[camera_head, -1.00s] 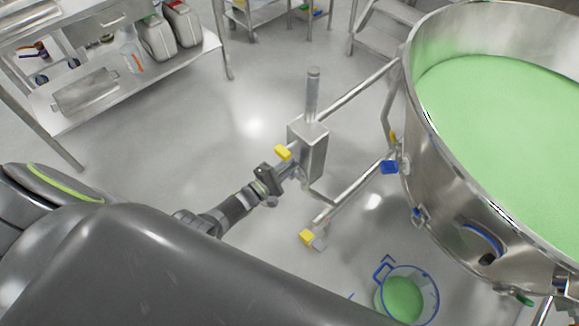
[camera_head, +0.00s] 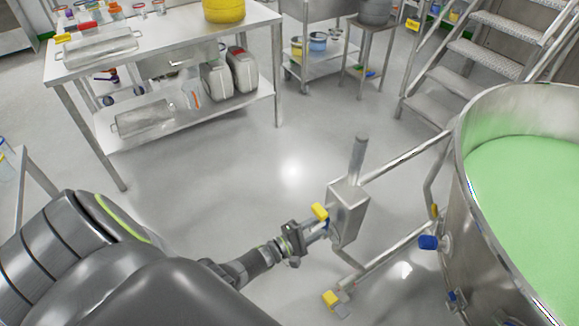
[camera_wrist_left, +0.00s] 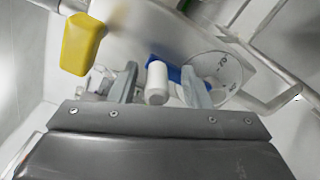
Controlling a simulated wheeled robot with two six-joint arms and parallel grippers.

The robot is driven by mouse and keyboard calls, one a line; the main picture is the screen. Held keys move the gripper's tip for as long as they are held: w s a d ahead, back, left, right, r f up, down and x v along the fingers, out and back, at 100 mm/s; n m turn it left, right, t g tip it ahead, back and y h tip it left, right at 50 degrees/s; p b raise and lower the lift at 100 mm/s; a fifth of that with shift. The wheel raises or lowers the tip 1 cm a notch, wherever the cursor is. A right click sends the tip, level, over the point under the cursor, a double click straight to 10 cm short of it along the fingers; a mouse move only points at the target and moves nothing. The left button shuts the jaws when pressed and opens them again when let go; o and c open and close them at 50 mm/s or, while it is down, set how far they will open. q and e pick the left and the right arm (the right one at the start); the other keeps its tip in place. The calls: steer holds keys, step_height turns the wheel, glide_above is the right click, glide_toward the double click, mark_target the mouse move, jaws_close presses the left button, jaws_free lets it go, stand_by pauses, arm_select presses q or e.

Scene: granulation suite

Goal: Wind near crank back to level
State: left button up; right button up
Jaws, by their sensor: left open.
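A steel gearbox (camera_head: 348,210) with an upright post stands on the pipe frame beside the vessel. A yellow handle (camera_head: 320,212) is on its near side; a yellow handle also shows at upper left in the left wrist view (camera_wrist_left: 82,44). My left gripper (camera_head: 312,232) reaches to the gearbox's near side, just below the yellow handle. In the left wrist view its fingers are open, with a white cylindrical knob (camera_wrist_left: 157,82) between them. I cannot tell whether they touch it. A blue part (camera_wrist_left: 175,72) and a round marked dial (camera_wrist_left: 218,75) are behind. The crank's angle is unclear.
A large steel vessel (camera_head: 462,225) of green material stands at right, with a blue fitting (camera_head: 428,242) on its side. A second yellow handle (camera_head: 330,298) sits low on the frame. Steel steps (camera_head: 480,50) and a table (camera_head: 180,65) are behind. Open floor lies between.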

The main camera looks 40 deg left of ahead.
arm_select(q)
steer(key=v, duration=1.5)
steer(key=shift+s+p, duration=0.4)
steer(key=shift+p, duration=0.05)
